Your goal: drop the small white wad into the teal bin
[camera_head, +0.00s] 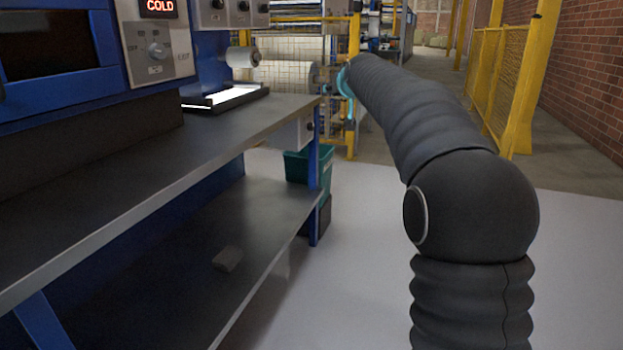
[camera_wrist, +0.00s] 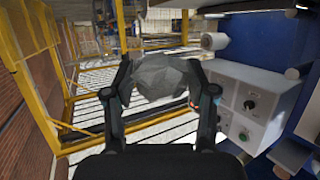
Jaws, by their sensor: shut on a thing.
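In the wrist view a crumpled pale grey-white wad (camera_wrist: 160,78) sits between the two black fingers of my gripper (camera_wrist: 162,92), which is shut on it. The wad is held in the air, with a yellow frame and a striped surface behind it. In the head view the teal bin (camera_head: 297,168) stands on the floor at the far end of the workbench, partly hidden by the bench and its blue leg. My arm reaches away over the floor to the right of the bin. My gripper and the wad are hidden behind the arm there.
A blue-legged workbench (camera_head: 160,180) with a lower shelf (camera_head: 180,270) fills the left. A small grey block (camera_head: 227,259) lies on that shelf. A yellow mesh fence (camera_head: 485,75) and brick wall (camera_head: 585,90) stand at the right. The pale floor (camera_head: 365,285) is clear.

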